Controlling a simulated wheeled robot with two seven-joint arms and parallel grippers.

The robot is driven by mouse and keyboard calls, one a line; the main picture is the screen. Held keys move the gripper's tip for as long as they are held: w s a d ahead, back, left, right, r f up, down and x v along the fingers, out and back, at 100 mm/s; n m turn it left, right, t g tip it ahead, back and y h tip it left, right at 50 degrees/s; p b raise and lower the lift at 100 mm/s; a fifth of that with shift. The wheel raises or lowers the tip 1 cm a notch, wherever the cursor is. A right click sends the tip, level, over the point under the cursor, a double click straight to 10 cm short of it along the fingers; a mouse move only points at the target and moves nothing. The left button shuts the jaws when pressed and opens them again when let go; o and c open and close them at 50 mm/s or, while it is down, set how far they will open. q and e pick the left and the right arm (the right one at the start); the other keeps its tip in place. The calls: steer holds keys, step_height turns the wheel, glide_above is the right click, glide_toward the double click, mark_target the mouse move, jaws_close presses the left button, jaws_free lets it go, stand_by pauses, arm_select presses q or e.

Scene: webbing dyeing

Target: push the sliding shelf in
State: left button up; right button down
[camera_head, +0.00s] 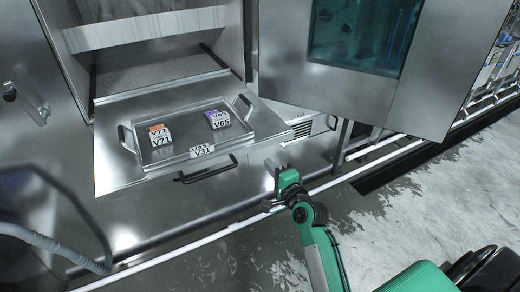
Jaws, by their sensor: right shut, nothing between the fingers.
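The sliding shelf (115,180) is a flat metal plate sticking out from the open chamber of the steel machine. A black handle (207,170) is on its front edge. A metal tray (249,133) with side handles lies on the shelf. It holds an orange-labelled block (160,138) marked V71 and a purple-labelled block (217,120) marked V65. My right gripper (277,172) is shut and empty. It is in front of the machine, to the right of the handle and apart from it. My left gripper is not in view.
The machine's door (420,95) with a blue-green window stands open at the right. A white rail (225,233) runs low along the machine's front. A grey hose (45,240) is at the lower left. Bare concrete floor (440,195) lies at the right.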

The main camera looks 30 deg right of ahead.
mark_target(255, 147)
steer(key=w+p, duration=0.1)
steer(key=w, duration=0.5)
steer(key=shift+a+r+p, duration=0.1)
steer(key=shift+p, duration=0.2)
steer(key=shift+w, duration=0.7)
steer(key=shift+w, duration=0.1)
